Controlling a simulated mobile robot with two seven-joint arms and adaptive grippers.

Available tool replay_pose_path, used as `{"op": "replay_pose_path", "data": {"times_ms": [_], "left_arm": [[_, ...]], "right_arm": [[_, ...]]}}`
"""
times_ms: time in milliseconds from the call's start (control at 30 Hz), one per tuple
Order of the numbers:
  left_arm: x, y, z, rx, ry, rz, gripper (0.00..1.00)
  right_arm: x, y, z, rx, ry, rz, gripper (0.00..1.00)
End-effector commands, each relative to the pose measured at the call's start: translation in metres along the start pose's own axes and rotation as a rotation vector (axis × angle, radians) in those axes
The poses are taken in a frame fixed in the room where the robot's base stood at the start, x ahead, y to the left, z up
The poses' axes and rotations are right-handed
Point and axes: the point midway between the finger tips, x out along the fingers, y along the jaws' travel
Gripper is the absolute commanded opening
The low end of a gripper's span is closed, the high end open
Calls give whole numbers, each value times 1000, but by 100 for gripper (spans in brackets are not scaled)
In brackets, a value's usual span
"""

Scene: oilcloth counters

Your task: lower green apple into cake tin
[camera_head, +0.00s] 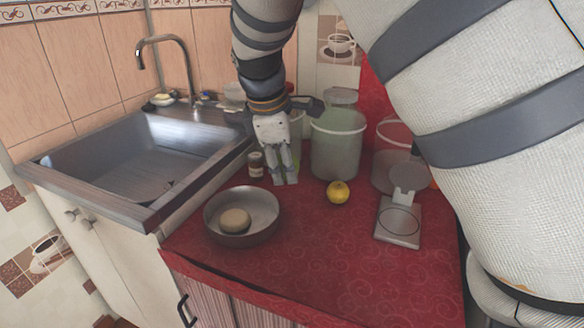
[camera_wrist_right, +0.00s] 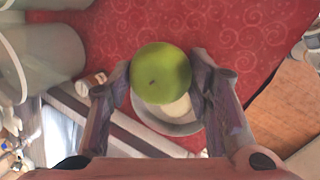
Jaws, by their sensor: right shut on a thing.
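The green apple (camera_wrist_right: 160,72) is between the two fingers of my right gripper (camera_wrist_right: 163,76) in the wrist view, and the gripper is shut on it. In the head view my right gripper (camera_head: 285,178) points down over the counter, and the apple cannot be made out clearly there. The cake tin (camera_head: 262,230), a round grey metal pan, stands on the red oilcloth, to the left of and nearer than the gripper. A round beige thing (camera_head: 234,221) lies inside it. In the wrist view the tin (camera_wrist_right: 184,130) shows partly behind the apple. My left gripper is not in view.
A yellow fruit (camera_head: 338,192) and a kitchen scale (camera_head: 398,222) are to the right on the red counter (camera_head: 320,255). A large pale bucket (camera_head: 337,145) stands behind. A small jar (camera_head: 255,165) is left of the gripper. A steel sink (camera_head: 140,160) is at left.

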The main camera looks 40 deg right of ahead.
Motion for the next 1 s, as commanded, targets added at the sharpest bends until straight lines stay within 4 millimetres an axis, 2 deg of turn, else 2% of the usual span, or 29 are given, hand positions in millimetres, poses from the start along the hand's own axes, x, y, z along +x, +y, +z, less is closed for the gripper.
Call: {"op": "replay_pose_path", "data": {"times_ms": [133,300,433,633,1000], "left_arm": [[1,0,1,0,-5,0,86],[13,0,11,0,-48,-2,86],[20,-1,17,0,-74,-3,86],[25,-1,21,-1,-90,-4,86],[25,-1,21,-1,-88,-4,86]], "right_arm": [[-15,8,-33,-4,1,3,17],[8,2,-73,-5,-7,-8,17],[26,-2,-93,-6,-7,-7,17],[37,-5,-107,-1,-3,-2,17],[36,-4,-108,1,1,1,17]]}}
